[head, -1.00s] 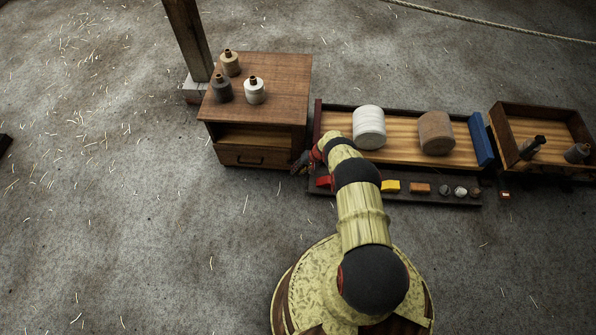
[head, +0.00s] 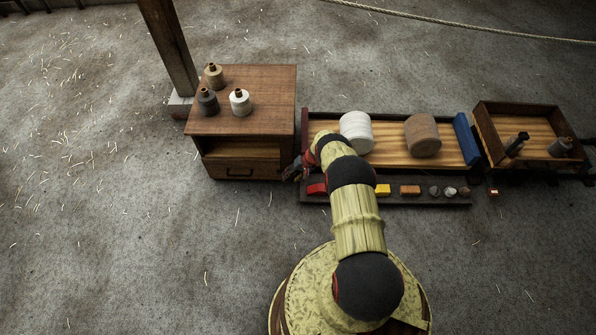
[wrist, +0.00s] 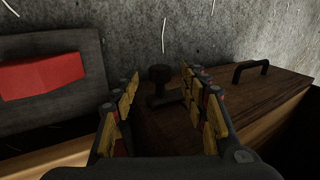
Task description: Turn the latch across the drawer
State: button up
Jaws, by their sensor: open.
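A low wooden cabinet (head: 258,95) has an open shelf space and a closed drawer (head: 223,169) with a dark handle below it. In the wrist view the drawer front (wrist: 225,105) and its handle (wrist: 250,70) lie at the right. A dark latch with a round knob (wrist: 160,73) stands out from the wood, seen between my fingers and beyond their tips. I cannot tell which way its bar lies. My gripper (wrist: 160,82) is open and empty, facing the latch without visible contact. In the head view my gripper (head: 291,172) is at the drawer's right end, and the latch is hidden.
Three bottle-like spools (head: 240,103) stand on the cabinet. To its right is a bench tray (head: 385,155) with two large rolls, and a dark ledge (head: 455,201) with small blocks, including a red block (head: 317,189). A post (head: 168,45) stands behind. Floor at left is clear.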

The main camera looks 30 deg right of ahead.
jog(key=v, duration=0.8)
dwell(0.5)
jog(key=shift+r, duration=0.1)
